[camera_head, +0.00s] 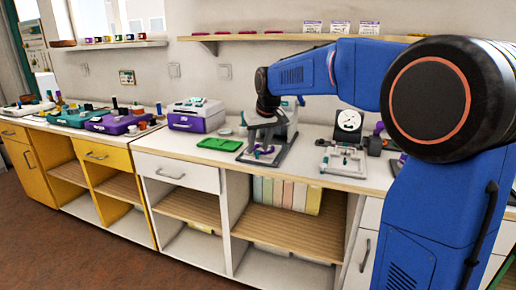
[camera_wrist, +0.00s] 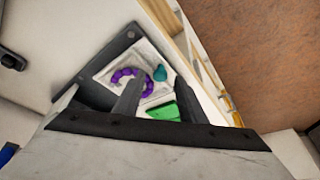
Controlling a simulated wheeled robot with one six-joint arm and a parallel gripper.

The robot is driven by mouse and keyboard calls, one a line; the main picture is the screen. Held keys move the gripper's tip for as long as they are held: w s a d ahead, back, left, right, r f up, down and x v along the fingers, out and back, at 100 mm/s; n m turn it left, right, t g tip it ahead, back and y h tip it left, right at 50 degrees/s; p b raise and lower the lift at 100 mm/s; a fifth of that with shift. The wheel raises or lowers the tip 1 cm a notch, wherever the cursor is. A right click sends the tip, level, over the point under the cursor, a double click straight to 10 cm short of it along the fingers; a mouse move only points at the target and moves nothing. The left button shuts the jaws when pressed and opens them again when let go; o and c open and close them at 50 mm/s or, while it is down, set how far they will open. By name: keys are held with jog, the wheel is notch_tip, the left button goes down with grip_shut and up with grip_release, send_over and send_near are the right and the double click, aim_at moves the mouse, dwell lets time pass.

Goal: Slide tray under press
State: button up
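A white bead board or tray (camera_wrist: 121,70) lies on a dark grey plate (camera_wrist: 96,88) in the wrist view. It carries a purple bead arc (camera_wrist: 128,76) and a teal piece (camera_wrist: 160,73). In the head view a dark-framed stand (camera_head: 246,156) holds a pale board with small purple and teal parts, partly hidden by my arm's end. My gripper (camera_wrist: 158,88) is over the board, its two fingers apart with nothing clearly held. A green piece (camera_wrist: 160,111) shows between the fingers. I cannot tell the fingers' height or which device is the press.
A device with a round white dial (camera_head: 348,120) stands right of the stand. A green mat (camera_head: 219,144) lies to the left. Beyond are a white and purple box (camera_head: 196,115) and a purple tray (camera_head: 112,124). A wall shelf (camera_head: 250,37) runs above the counter.

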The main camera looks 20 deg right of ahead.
jog(key=shift+w+f, duration=0.25)
jog(key=shift+f, duration=0.35)
grip_shut()
jog(key=w+d, duration=0.2)
jog(key=w, duration=0.1)
jog(key=w+d, duration=0.4)
jog(key=w, duration=0.1)
jog(key=shift+w+d, duration=0.1)
jog(key=shift+w, duration=0.2)
jog(key=shift+w+d+r, duration=0.1)
jog(key=shift+w+d, duration=0.1)
jog(key=shift+w, duration=0.1)
grip_release()
jog(key=shift+d, duration=0.1)
